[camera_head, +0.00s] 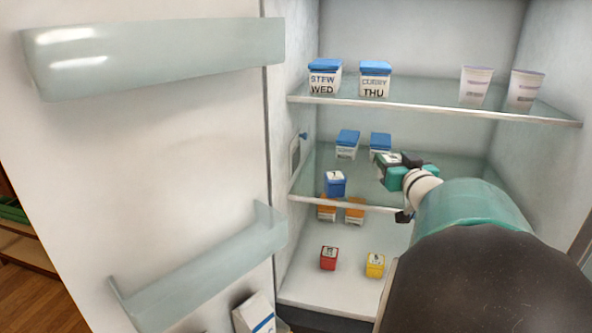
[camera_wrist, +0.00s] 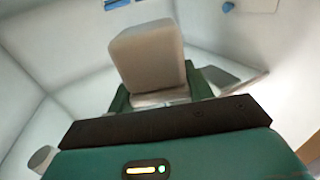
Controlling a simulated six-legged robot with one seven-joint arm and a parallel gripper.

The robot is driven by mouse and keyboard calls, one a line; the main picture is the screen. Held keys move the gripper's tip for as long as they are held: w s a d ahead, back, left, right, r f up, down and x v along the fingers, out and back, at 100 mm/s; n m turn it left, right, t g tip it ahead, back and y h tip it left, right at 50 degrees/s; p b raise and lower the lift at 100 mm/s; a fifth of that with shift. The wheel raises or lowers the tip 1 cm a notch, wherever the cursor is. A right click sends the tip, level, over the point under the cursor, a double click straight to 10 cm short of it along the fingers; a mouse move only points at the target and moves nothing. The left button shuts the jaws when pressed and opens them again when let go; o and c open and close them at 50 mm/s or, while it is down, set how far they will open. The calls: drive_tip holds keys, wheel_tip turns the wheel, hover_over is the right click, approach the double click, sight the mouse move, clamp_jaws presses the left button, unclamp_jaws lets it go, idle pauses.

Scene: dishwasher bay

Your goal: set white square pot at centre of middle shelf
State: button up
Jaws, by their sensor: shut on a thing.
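The white square pot (camera_wrist: 147,55) shows in the wrist view as a pale block between my fingers. My gripper (camera_wrist: 158,95) is shut on it. In the head view my gripper (camera_head: 392,172) reaches inside the fridge, around the height of the middle shelf (camera_head: 440,170). The pot is mostly hidden there by the gripper and wrist. I cannot tell whether the pot touches the shelf glass.
Two blue-lidded tubs (camera_head: 347,143) stand at the back of the middle shelf, with a blue pot (camera_head: 335,184) at its front left. Labelled tubs (camera_head: 323,82) and white cups (camera_head: 475,86) stand above. Red (camera_head: 329,258) and yellow (camera_head: 375,265) pots stand below. The open door (camera_head: 170,180) is left.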

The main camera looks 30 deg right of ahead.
drive_tip(key=w+d+f, duration=0.1)
drive_tip(key=d+f, duration=0.1)
drive_tip(key=w+d+f, duration=0.1)
drive_tip(key=f, duration=0.1)
drive_tip(key=w+d+f, duration=0.2)
drive_tip(key=shift+d+f, duration=0.3)
drive_tip(key=shift+f, duration=1.6)
drive_tip(key=shift+f, duration=0.15)
drive_tip(key=o, duration=1.1)
drive_tip(key=shift+r, duration=0.2)
drive_tip(key=v, duration=1.2)
